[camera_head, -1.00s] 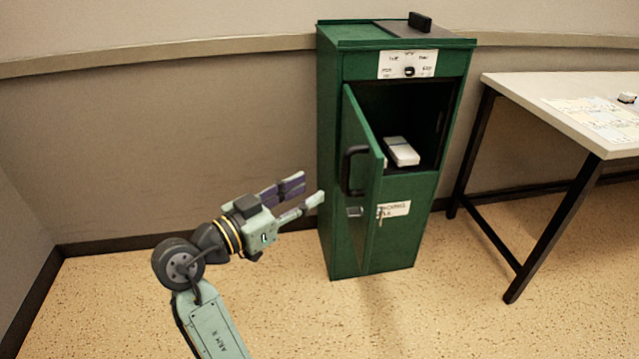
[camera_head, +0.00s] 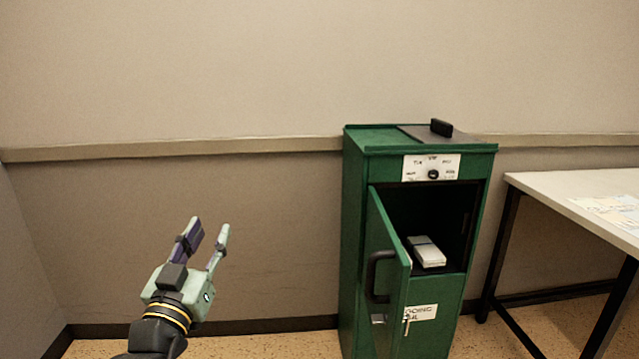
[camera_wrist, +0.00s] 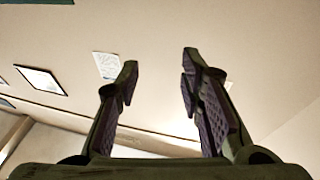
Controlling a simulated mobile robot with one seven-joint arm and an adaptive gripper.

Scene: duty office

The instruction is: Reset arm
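My gripper (camera_head: 208,232) is raised in front of the wall, to the left of the green cabinet (camera_head: 361,215) and apart from it. Its fingers point up. In the wrist view my gripper (camera_wrist: 157,75) has its two fingers spread with an empty gap between them, and behind them are a pale surface and some framed pictures or papers. The cabinet's door (camera_head: 386,283) stands open, with its dark handle on the face turned left. A white box-like item (camera_head: 427,252) with a dark band lies inside the open compartment.
A white-topped table (camera_head: 570,184) with dark legs and papers on it (camera_head: 612,212) stands right of the cabinet. A dark handle (camera_head: 441,127) is on the cabinet's lid. The space in front of the wall (camera_head: 270,235), between my gripper and the cabinet, is clear.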

